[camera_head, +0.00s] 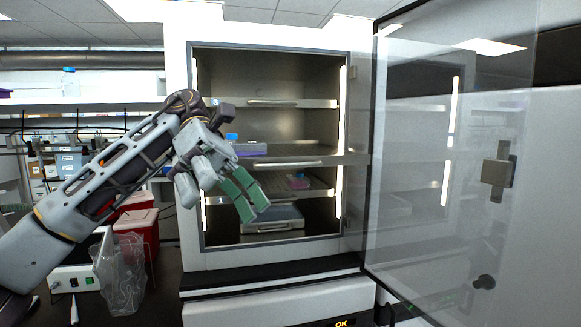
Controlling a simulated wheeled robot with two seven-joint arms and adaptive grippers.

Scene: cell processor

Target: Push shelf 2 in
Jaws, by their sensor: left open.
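The cabinet (180,225) stands open with several metal shelves inside. The second shelf from the top (315,161) sticks out past the front frame, its right end overlapping the frame's right side. I take it for shelf 2. A purple and blue box (250,149) is on its left part. My left gripper (252,203), with green finger pads, is open and empty in front of the cabinet's left side, below that shelf's front edge. It hides part of the lower shelves. I cannot tell whether it touches anything. My right gripper is not in view.
The glass door (420,190) is swung open to the right. The top shelf (275,103) sits inside the frame. A lower shelf (315,192) carries a small pink and blue item (298,182). A red container (140,215) and a clear plastic bag (122,275) are at the left.

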